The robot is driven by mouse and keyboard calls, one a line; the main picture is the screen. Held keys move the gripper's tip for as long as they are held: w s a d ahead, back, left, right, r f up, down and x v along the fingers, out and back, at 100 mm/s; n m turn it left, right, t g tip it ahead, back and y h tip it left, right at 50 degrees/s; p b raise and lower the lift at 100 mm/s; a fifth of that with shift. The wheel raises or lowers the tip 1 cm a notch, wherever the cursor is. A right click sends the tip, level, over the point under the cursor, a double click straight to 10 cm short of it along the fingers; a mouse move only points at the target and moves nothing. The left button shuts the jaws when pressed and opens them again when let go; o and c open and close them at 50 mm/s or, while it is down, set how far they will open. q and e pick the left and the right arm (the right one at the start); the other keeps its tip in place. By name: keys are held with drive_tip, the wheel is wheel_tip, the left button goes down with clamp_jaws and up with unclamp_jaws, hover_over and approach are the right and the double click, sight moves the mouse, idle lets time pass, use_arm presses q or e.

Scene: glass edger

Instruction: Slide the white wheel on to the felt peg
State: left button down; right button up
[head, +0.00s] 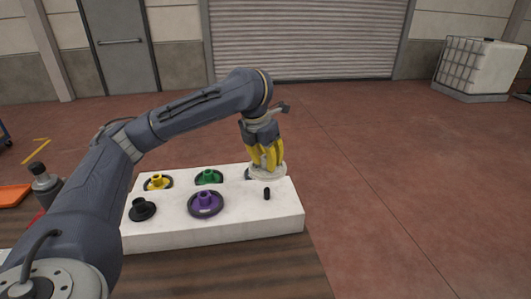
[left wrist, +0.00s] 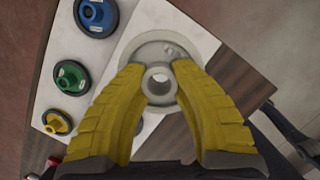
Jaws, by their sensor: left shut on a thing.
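My left gripper (head: 267,163) is shut on the white wheel (head: 268,174), over the right part of the white block. In the left wrist view the yellow fingertips (left wrist: 160,82) press on both sides of the hub of the white wheel (left wrist: 154,45), a pale disc with a central hole. A short bare black peg (head: 267,194) stands upright at the block's front right, just in front of the wheel in the head view. I see no label saying it is the felt peg. Whether the wheel touches anything below is unclear. My right gripper is not in view.
The white block (head: 270,222) lies on a wooden table (head: 225,275). It carries yellow (head: 158,182), green (head: 209,177), purple (head: 206,203) and black (head: 142,209) wheels. An orange tray (head: 12,195) is at far left.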

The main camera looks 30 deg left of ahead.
sight(266, 189)
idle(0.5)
use_arm(q)
drive_tip(key=shift+f, duration=2.9)
drive_tip(key=shift+f, duration=2.5)
drive_tip(key=c, duration=1.1)
unclamp_jaws()
drive_tip(key=shift+c, duration=0.2)
drive_tip(key=shift+v, duration=6)
drive_tip(key=shift+s+a, duration=0.1)
drive_tip(key=shift+s, duration=0.05)
